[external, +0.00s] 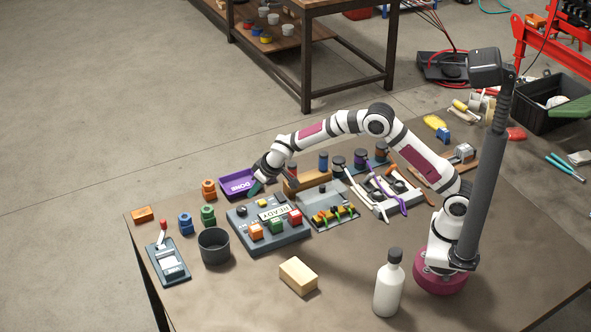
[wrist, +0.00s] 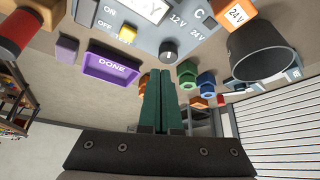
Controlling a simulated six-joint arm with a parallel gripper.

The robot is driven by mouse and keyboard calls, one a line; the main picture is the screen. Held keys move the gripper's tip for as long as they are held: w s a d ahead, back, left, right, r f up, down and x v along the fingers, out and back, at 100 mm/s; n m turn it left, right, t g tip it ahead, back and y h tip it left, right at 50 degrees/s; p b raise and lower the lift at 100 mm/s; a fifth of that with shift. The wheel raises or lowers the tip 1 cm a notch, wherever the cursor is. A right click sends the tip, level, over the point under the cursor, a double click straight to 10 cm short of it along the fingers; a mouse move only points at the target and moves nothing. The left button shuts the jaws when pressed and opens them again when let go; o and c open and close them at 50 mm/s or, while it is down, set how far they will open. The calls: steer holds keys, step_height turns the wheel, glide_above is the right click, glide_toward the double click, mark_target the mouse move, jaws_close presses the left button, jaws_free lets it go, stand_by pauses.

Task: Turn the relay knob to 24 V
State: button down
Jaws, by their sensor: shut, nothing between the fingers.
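The relay knob (wrist: 168,52) is a small dark round knob at the edge of the grey panel (wrist: 150,38). The printed marks 12 V and 24 V stand near it in the wrist view. Which mark it points at is too small to tell. In the external view the knob (external: 241,212) sits at the panel's (external: 246,231) back left. My gripper (wrist: 159,74) has its green fingers together with nothing between them. The fingertips appear just short of the knob in the wrist view; contact cannot be told. In the external view my gripper (external: 255,188) is above and behind the panel.
A purple DONE tray (external: 233,183) lies behind the panel. Orange, green and blue knobbed pieces (external: 207,214) and a dark cup (external: 214,246) stand to the left. A yellow block (external: 298,276) and white bottle (external: 388,288) stand in front.

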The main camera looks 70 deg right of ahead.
mark_target(242, 211)
step_height(242, 211, down, 6)
steer(key=shift+f, duration=0.15)
steer(key=shift+w, duration=0.3)
stand_by(0.6)
steer(key=shift+a, duration=0.45)
steer(key=shift+w+a, duration=0.1)
steer(key=shift+a, duration=0.35)
